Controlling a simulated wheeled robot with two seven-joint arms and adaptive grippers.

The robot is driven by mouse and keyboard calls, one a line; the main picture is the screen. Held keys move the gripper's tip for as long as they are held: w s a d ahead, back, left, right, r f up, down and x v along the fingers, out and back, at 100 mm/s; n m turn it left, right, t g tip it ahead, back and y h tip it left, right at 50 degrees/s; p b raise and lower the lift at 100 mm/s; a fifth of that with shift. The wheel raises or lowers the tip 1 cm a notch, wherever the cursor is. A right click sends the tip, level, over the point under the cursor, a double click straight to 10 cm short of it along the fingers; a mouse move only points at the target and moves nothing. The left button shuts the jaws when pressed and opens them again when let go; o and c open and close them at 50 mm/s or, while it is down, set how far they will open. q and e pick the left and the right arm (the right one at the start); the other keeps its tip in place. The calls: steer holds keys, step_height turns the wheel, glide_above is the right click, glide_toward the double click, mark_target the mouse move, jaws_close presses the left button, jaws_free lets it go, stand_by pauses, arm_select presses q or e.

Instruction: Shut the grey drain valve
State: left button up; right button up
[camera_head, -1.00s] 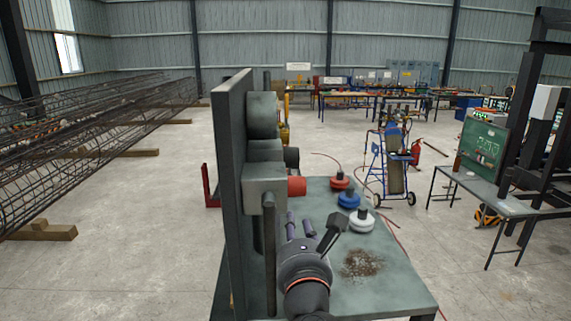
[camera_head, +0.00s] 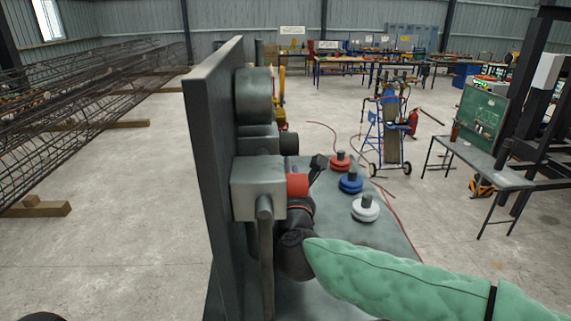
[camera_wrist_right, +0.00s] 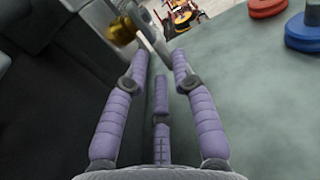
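My right gripper shows in the right wrist view (camera_wrist_right: 160,65), its purple fingers spread with no object clearly held. Ahead of its fingertips is a brass fitting (camera_wrist_right: 122,30) with a pale grey bar beside it, running toward the gap between the fingers; I cannot tell whether they touch. This may be the drain valve, but I cannot confirm it. My left gripper is not in view.
Red (camera_head: 340,161), blue (camera_head: 351,182) and white (camera_head: 366,208) round knobs stand on the grey bench top (camera_head: 385,235), right of my gripper. The upright panel and a vertical pipe (camera_head: 266,260) bound the left side. Rebar cages (camera_head: 90,95) lie far left.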

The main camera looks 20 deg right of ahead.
steer(key=shift+w+d, duration=0.2)
steer(key=shift+w, duration=0.95)
steer(key=shift+c, duration=0.4)
jaws_close()
steer(key=shift+s+r+g+p, duration=0.15)
steer(key=shift+r+g+p, duration=0.2)
steer(key=shift+p, duration=0.85)
steer(key=shift+s+g+p, duration=0.1)
steer(key=shift+g+p, duration=0.25)
steer(key=shift+p, duration=0.4)
steer(key=shift+f, duration=0.1)
